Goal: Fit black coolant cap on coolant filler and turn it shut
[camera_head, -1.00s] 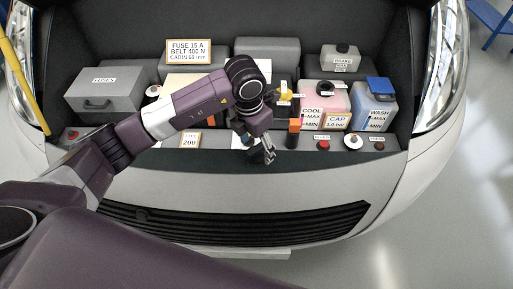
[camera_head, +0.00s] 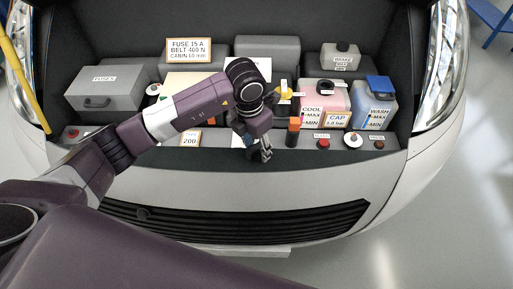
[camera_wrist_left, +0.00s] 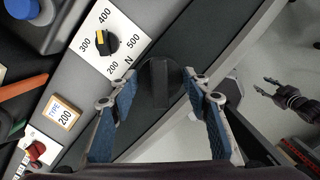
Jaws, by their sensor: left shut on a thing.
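My left gripper (camera_head: 262,155) hangs over the front ledge of the bay, left of the coolant tank. In the left wrist view, the black coolant cap (camera_wrist_left: 160,84) sits between the blue pads of my left gripper (camera_wrist_left: 160,102), which is shut on it, with the cap's raised grip bar facing the camera. The pink-and-white coolant tank (camera_head: 338,100) stands at the right of the bay, marked COOL with MAX and MIN. Its filler (camera_head: 326,86) is a dark ring on top, apart from the cap. My right gripper (camera_wrist_left: 266,87) shows at the right of the wrist view, fingers spread and empty.
The blue-capped wash tank (camera_head: 376,105) and brake reservoir (camera_head: 341,58) flank the coolant tank. An orange-topped post (camera_head: 294,125) stands just right of my left gripper. A dial (camera_wrist_left: 105,44) and a TYPE 200 card (camera_wrist_left: 63,113) lie along the ledge.

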